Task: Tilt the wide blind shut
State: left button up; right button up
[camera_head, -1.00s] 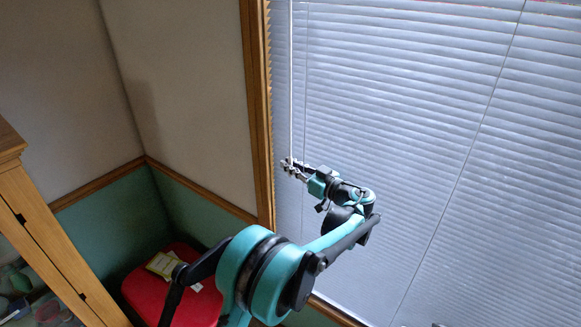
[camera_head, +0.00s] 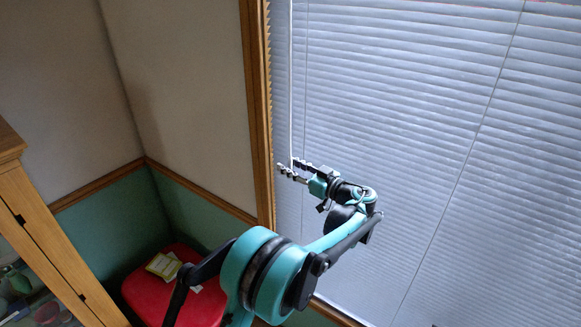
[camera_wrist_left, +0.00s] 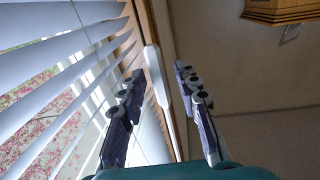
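The wide blind (camera_head: 420,130) covers the window in the head view, its slats lying nearly flat against each other. In the left wrist view the blind's slats (camera_wrist_left: 60,55) show gaps, with pink blossom visible outside. A thin white wand (camera_head: 291,90) hangs at the blind's left edge; its thicker lower end (camera_wrist_left: 155,72) shows in the wrist view. My left gripper (camera_head: 288,166) is open at the wand's lower end. In the wrist view the wand lies between the spread fingers (camera_wrist_left: 160,74), with clear space toward the right finger. My right gripper is out of view.
A wooden window frame (camera_head: 257,110) runs just left of the blind. A red seat (camera_head: 195,305) with a yellow-and-white packet (camera_head: 163,265) stands below in the corner. A wooden cabinet (camera_head: 45,240) is at the left.

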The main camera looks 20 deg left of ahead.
pick_arm(q)
jog(key=v, duration=1.2)
